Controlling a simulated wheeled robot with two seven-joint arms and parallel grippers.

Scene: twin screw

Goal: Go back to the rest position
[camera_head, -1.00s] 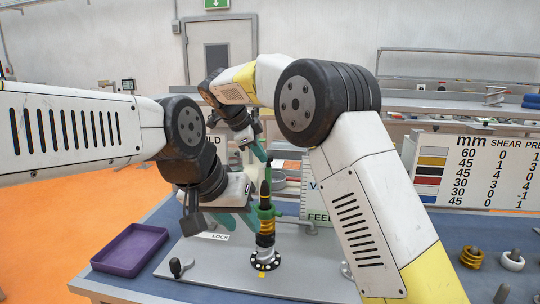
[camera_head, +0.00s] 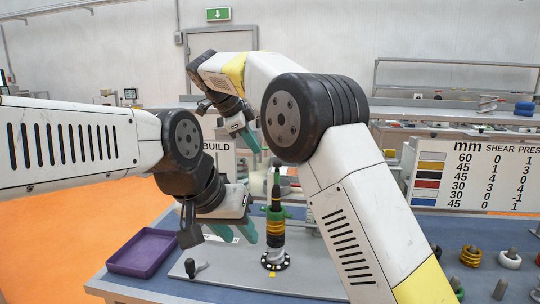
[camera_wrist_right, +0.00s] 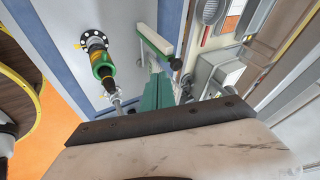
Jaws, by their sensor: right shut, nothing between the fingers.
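My left gripper (camera_head: 246,232) is the lower one in the head view, with green fingertips just left of the twin screw post. Its fingers look apart, with nothing seen between them. My right gripper (camera_head: 250,138) is higher and farther back, above the bench; its green fingers also show in the right wrist view (camera_wrist_right: 157,95), closed together and empty. The post (camera_head: 275,225) stands upright on a round black base, with green, black and yellow rings and a dark tip. The right wrist view shows it from above (camera_wrist_right: 102,62), apart from the right gripper.
A purple tray (camera_head: 143,253) lies at the bench's left. Pegs with yellow rings (camera_head: 470,256) and a white ring (camera_head: 510,259) stand at the right. A board with a number table (camera_head: 470,175) stands behind them. My right arm hides part of the bench.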

